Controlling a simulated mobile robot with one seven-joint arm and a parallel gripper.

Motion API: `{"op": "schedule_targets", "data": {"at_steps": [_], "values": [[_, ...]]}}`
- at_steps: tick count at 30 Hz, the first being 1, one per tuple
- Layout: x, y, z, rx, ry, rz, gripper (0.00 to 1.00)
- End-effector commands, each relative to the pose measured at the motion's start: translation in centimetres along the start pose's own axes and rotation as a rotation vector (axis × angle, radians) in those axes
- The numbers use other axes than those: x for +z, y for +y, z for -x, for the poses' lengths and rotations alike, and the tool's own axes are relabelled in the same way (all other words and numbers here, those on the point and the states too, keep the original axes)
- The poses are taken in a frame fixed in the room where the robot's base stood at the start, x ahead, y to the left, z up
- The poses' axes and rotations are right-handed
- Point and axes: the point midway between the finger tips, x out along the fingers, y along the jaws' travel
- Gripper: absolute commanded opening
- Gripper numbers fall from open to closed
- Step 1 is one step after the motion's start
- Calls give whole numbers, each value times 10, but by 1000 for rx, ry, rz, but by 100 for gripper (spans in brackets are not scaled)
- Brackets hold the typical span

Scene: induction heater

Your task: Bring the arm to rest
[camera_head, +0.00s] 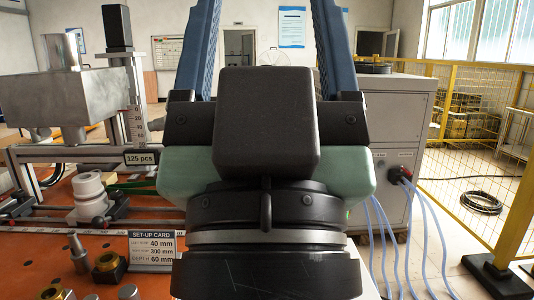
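My gripper (268,45) fills the middle of the view, close to the camera and pointing up and away. Its two blue fingers stand wide apart at left and right, and their tips run out of the top of the picture. Between the fingers I see only the far wall, a doorway and a fan, so the gripper is open and holds nothing that shows. Its dark body hides the middle of the scene behind it.
At left an orange work table (70,230) carries metal fittings, a white insulator-like part (88,187) and a set-up card (155,247). A grey metal block (65,100) stands above it. At right are a grey cabinet (395,105), blue hoses (400,235) and a yellow fence (515,225).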

Motion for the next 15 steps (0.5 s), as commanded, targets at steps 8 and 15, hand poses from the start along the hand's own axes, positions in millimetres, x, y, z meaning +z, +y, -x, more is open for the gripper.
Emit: {"op": "schedule_targets", "data": {"at_steps": [8, 15], "values": [[-71, 0, -76, 0, -1, 1, 73], [-122, 0, -130, 0, -1, 1, 73]]}}
